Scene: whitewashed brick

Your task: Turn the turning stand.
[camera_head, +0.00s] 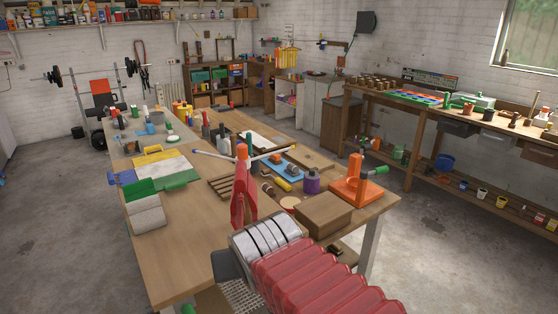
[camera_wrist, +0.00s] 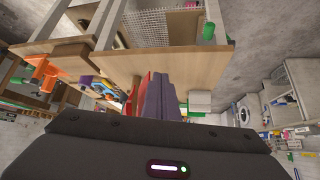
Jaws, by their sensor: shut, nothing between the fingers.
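The turning stand appears to be the piece with an orange hub (camera_head: 243,151) and thin pale arms (camera_head: 272,155) reaching out to the left and right above the workbench. Its lower part is hidden behind my gripper. My red gripper (camera_head: 241,172) stands just in front of the hub in the head view, with its fingers together and nothing held. In the wrist view my gripper (camera_wrist: 155,80) also shows its fingers close together. I cannot tell whether it touches the stand.
On the workbench (camera_head: 190,255), an orange device with green handles (camera_head: 355,185), a cardboard-brown box (camera_head: 323,212) and a purple bottle (camera_head: 311,182) stand to the right. Green and white blocks (camera_head: 146,212) lie to the left. The front left of the bench top is bare.

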